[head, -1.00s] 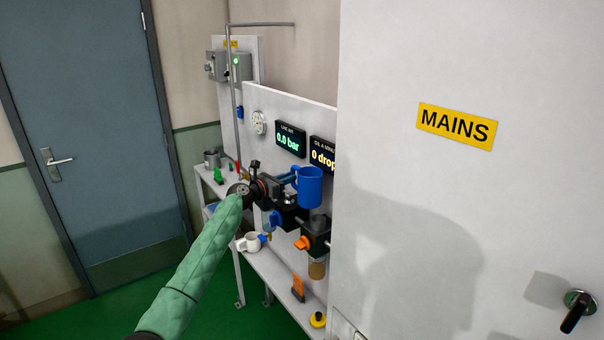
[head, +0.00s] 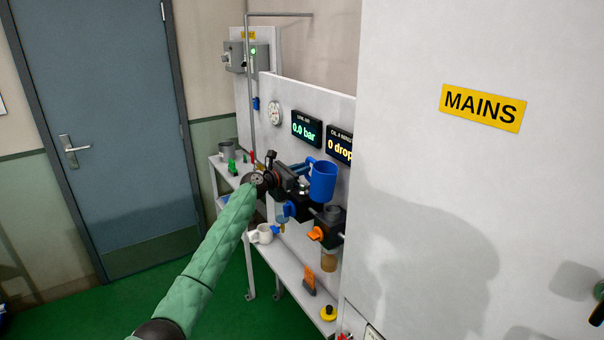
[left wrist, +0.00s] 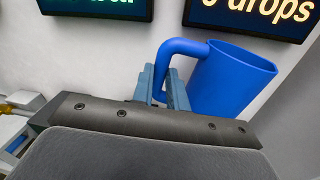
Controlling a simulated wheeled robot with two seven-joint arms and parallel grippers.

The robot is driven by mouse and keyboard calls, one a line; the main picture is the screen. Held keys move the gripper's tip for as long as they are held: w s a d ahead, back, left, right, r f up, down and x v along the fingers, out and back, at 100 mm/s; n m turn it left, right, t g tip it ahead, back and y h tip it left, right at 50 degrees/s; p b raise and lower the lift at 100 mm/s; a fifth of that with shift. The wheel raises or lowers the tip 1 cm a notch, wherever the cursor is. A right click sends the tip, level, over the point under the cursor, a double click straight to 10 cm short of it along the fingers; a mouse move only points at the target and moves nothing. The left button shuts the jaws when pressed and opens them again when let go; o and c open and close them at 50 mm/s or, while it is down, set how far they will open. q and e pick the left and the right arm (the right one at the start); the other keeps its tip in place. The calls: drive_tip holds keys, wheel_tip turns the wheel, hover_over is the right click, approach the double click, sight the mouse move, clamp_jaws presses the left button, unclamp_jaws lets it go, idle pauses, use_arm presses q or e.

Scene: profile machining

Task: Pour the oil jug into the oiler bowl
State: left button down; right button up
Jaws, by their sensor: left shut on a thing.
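My left gripper (head: 303,170) is shut on the handle of a blue jug (head: 323,183). In the left wrist view the blue jug (left wrist: 228,80) leans a little, its handle between the fingers (left wrist: 160,88). The jug is in the air above and in front of the oiler unit, a dark block with an orange knob (head: 316,233). The oiler bowl (head: 328,260) hangs below that block and looks amber. The inside of the jug is not visible. My right gripper is not in view.
Displays (head: 306,129) hang on the panel behind. A large white cabinet (head: 430,180) marked MAINS stands close on the right.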

use_arm(q)
drive_tip(key=shift+r+m, duration=0.6)
drive_tip(key=shift+r, duration=0.1)
drive_tip(key=shift+r, duration=0.1)
drive_tip(key=shift+a+r+m+b, duration=0.1)
drive_tip(key=shift+r+m+b, duration=0.45)
drive_tip(key=shift+m, duration=0.15)
drive_tip(key=shift+f, duration=0.1)
